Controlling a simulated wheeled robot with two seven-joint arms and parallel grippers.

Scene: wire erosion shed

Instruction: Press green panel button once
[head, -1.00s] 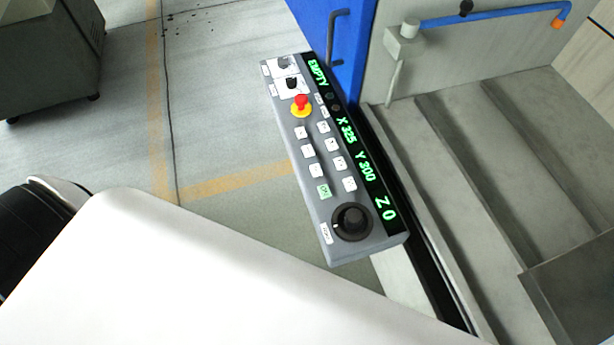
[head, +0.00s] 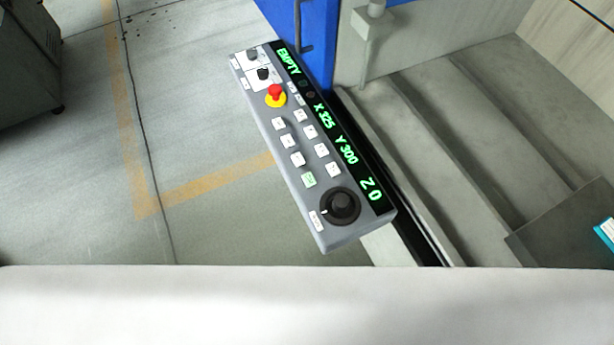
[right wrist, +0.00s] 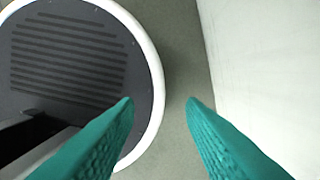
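The grey control panel (head: 264,118) shows at the centre of the head view, tilted, with a display reading EMPTY, X 325, Y 300, Z 0. The green button (head: 309,180) is a small pale green key at the lower end of the key rows, near the black dial. Several white keys lie above it. My right gripper (right wrist: 160,103) shows in the right wrist view with two teal fingers apart and nothing between them. It is away from the panel, which is not in that view. My left gripper is in neither view.
A red mushroom button (head: 276,92) on a yellow base and a black dial (head: 341,206) are on the same panel. A blue machine door (head: 318,45) and grey stepped ledges (head: 430,120) stand behind. A dark cabinet (head: 25,65) is at far left. The floor left of the panel is clear.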

